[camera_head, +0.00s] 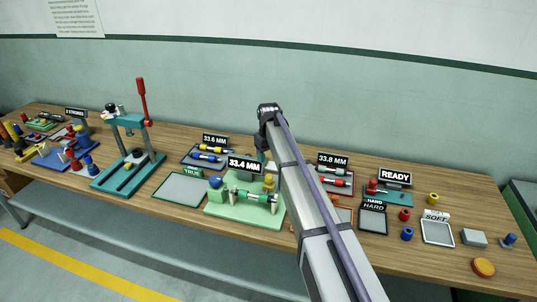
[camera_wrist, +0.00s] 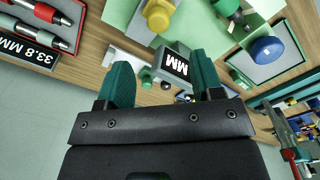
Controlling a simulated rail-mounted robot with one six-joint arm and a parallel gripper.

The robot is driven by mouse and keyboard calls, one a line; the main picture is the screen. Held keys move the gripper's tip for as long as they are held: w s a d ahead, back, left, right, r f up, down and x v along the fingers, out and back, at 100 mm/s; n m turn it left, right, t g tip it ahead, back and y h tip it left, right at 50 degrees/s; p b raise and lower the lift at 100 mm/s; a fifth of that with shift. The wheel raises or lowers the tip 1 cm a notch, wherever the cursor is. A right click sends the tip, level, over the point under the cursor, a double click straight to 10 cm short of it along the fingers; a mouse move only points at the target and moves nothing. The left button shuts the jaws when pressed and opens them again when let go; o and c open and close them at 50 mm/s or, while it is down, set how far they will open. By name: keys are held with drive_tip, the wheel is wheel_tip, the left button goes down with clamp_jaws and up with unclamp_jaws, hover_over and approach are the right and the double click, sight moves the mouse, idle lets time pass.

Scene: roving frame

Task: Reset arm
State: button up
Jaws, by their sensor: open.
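My arm (camera_head: 310,215) reaches over the middle of the workbench and bends down at its far joint. My gripper (camera_wrist: 163,78) shows in the wrist view with its two teal fingers apart and nothing held between them. A sign ending in MM (camera_wrist: 175,66) shows beyond the gap between the fingers; I cannot tell how near it is. In the head view the gripper is mostly hidden behind my arm and the 33.4 MM sign (camera_head: 245,164).
A green fixture (camera_head: 222,208) holding a green-and-metal part stands before the arm. A teal press (camera_head: 130,165) with a red lever stands left. A red-part tray (camera_wrist: 70,12), the READY sign (camera_head: 395,177) and the SOFT tray (camera_head: 437,233) lie right. Space above the bench is clear.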

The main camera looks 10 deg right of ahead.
drive_tip(key=s+d+f+m+b, duration=0.1)
drive_tip(key=s+f+m+b, duration=0.1)
drive_tip(key=s, duration=1.6)
drive_tip(key=s+d+f+m+b, duration=0.1)
drive_tip(key=s+f+b, duration=0.2)
drive_tip(key=s, duration=1.4)
drive_tip(key=shift+s+m, duration=0.4)
drive_tip(key=shift+f, duration=0.1)
